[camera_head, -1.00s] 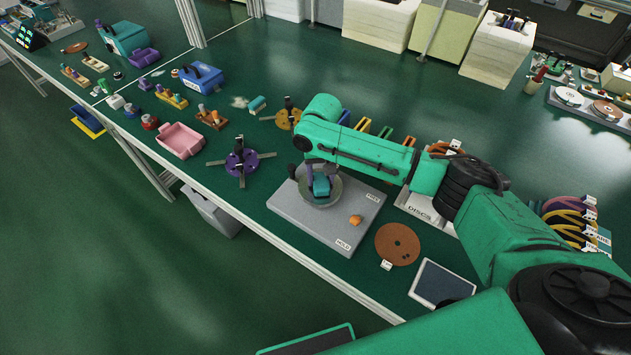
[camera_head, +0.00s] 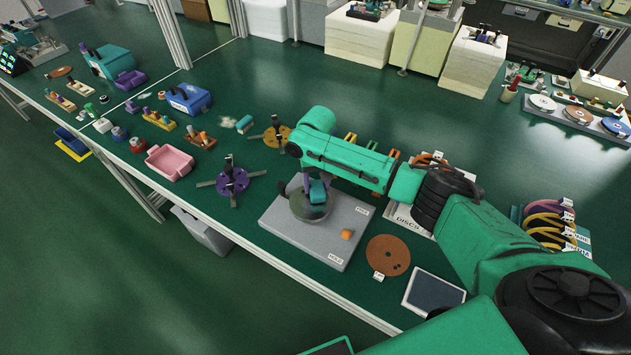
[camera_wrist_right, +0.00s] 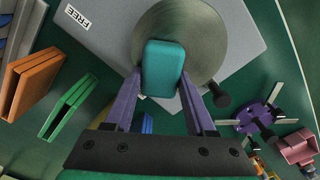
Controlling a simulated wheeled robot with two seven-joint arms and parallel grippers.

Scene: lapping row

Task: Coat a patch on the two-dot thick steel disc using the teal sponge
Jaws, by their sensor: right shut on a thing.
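My right gripper (camera_head: 314,187) has purple fingers and is shut on the teal sponge (camera_head: 318,192). In the right wrist view the sponge (camera_wrist_right: 164,68) sits between the fingertips. A round grey steel disc (camera_head: 310,212) lies under the sponge on a grey plate (camera_head: 288,230). In the right wrist view the sponge overlaps the near part of the disc (camera_wrist_right: 205,35). I cannot tell whether it touches the surface. The disc's dots and any coating cannot be made out. My left gripper is not in view.
A brown disc (camera_head: 388,255) and a dark framed pad (camera_head: 434,292) lie to the right. A purple spoked fixture (camera_head: 232,180) and a pink tray (camera_head: 169,162) are to the left.

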